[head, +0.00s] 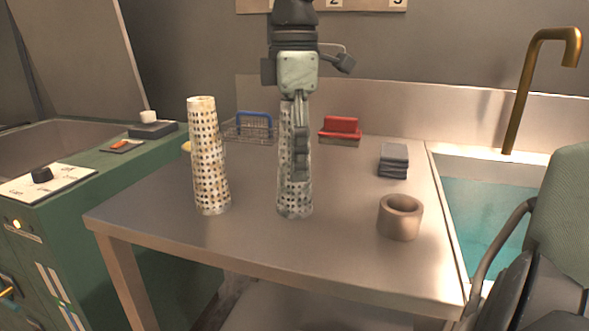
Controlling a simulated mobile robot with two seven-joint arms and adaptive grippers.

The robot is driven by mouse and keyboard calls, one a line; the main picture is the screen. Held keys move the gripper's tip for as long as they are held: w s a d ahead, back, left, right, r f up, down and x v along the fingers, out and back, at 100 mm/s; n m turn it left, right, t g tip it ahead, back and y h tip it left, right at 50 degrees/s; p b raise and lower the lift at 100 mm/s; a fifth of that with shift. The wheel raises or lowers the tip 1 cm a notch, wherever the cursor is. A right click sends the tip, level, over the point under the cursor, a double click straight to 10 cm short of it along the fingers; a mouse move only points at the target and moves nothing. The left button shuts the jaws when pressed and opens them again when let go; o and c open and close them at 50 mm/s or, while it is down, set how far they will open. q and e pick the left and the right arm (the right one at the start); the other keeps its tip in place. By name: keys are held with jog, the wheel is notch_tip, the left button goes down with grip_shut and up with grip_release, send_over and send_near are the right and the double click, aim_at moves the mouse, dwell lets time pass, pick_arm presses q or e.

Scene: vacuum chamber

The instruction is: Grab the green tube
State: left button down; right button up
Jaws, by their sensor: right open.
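A grey-green perforated tube (295,200) stands upright on the metal table, near its middle. My right gripper (301,165) points down from the top of the head view, in front of the tube's upper part. Its fingers show nearly edge-on and hide part of the tube. It is open, and I cannot tell whether it touches the tube. A second perforated tube (208,160), cream and yellowish, stands upright to the left. My left gripper is not in view.
The metal table (260,235) also carries a brown ring-shaped cup (400,218), dark stacked blocks (393,161), a red-topped block (340,130) and a wire basket with a blue handle (250,128). A sink (485,215) lies right, a green machine (90,215) left. The front middle is clear.

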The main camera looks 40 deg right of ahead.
jog(key=c, duration=1.2)
jog(key=shift+r, duration=0.1)
jog(key=shift+c, duration=0.2)
